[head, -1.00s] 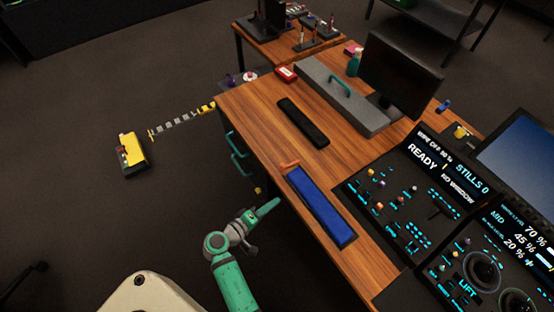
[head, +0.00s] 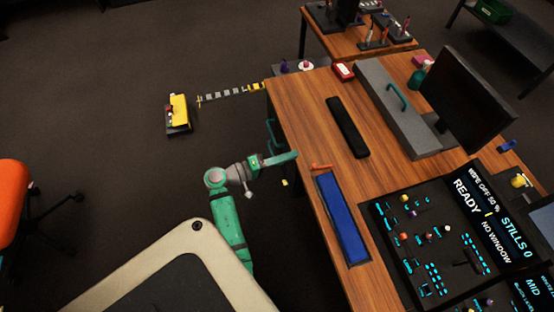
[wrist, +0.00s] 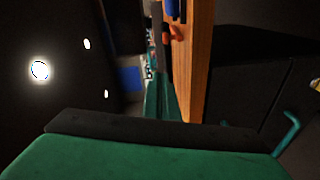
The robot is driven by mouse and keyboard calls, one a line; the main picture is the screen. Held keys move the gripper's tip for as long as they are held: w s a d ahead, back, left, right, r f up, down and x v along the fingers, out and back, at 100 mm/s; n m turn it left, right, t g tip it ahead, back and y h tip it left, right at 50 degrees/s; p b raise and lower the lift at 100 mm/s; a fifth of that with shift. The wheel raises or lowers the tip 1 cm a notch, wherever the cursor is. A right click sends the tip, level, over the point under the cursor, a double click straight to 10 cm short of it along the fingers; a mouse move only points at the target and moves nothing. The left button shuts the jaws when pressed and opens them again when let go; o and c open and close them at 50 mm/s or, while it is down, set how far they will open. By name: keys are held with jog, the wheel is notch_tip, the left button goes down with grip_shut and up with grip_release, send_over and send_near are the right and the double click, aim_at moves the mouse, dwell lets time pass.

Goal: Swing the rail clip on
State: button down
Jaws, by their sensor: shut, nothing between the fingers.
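A small orange piece (head: 321,167), which looks like the rail clip, sits at the far end of the long blue strip (head: 342,220) on the wooden desk. My gripper (head: 295,155) is shut and empty, its teal fingers pointing right at the desk's left edge. In the head view it is a little left of the orange piece, apart from it. In the wrist view my fingers (wrist: 160,95) show closed together beside the wooden edge. The orange piece (wrist: 173,33) is beyond their tips there. Whether the fingers are level with the desk top I cannot tell.
The control panel (head: 435,230) lies right of the blue strip. A black bar (head: 347,127) and a grey box with a teal handle (head: 398,108) lie farther back. Teal drawer handles (head: 270,132) stick out from the desk's left side.

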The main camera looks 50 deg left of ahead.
aim_at(322, 166)
jog(key=w+d, duration=0.1)
jog(key=w+d+f, duration=0.1)
jog(key=d, duration=0.1)
jog(key=shift+w+d, duration=0.1)
jog(key=shift+w, duration=0.05)
jog(key=shift+d+f, duration=0.1)
jog(key=shift+d, duration=0.5)
